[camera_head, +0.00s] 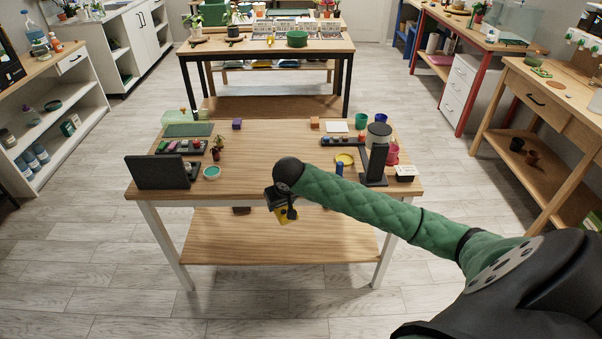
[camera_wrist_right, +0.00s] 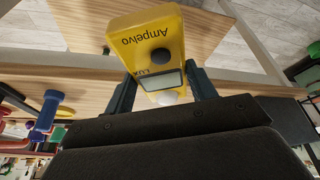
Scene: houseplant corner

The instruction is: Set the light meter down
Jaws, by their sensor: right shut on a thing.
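The light meter (camera_wrist_right: 112,43) is a yellow box with a black knob, a small display, a white dome and the print "Ampelvo". My right gripper (camera_wrist_right: 160,82) is shut on it, one dark finger on each side. In the head view the light meter (camera_head: 284,216) shows as a small yellow patch under my right gripper (camera_head: 281,205), at the near edge of the wooden table (camera_head: 255,165). It appears held in the air; its exact height is unclear. My left gripper is not in view.
A dark upright panel (camera_head: 160,172) and a teal bowl (camera_head: 212,172) stand at the table's left front. A black stand (camera_head: 377,163), a yellow dish (camera_head: 345,159) and a white box (camera_head: 405,172) are at the right. The table's middle (camera_head: 262,145) is bare.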

